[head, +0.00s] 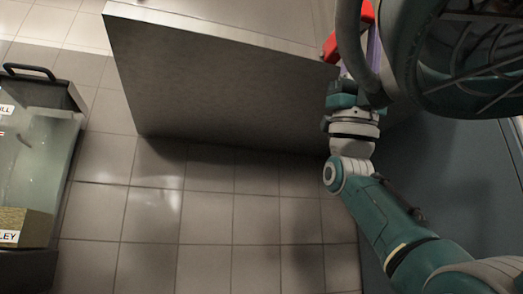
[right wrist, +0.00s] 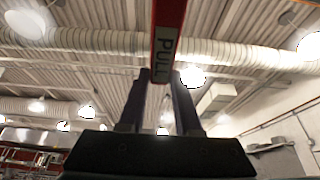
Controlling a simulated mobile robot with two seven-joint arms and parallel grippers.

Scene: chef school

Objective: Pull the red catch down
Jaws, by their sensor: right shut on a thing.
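The red catch (right wrist: 168,18) comes down from the top of the right wrist view, with a pale label reading PULL at its lower end. My right gripper (right wrist: 161,80) has one finger on each side of that lower end and is shut on it. In the head view a red part (head: 330,47) shows beside the metal box's edge, just above my right wrist. My left gripper is in neither view.
A large grey metal box (head: 215,80) stands left of my right arm. A clear-sided bin (head: 35,150) with a black handle stands at the far left. Bare tiled floor (head: 205,220) lies between them and in front. A dark blue-grey surface (head: 460,170) is at the right.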

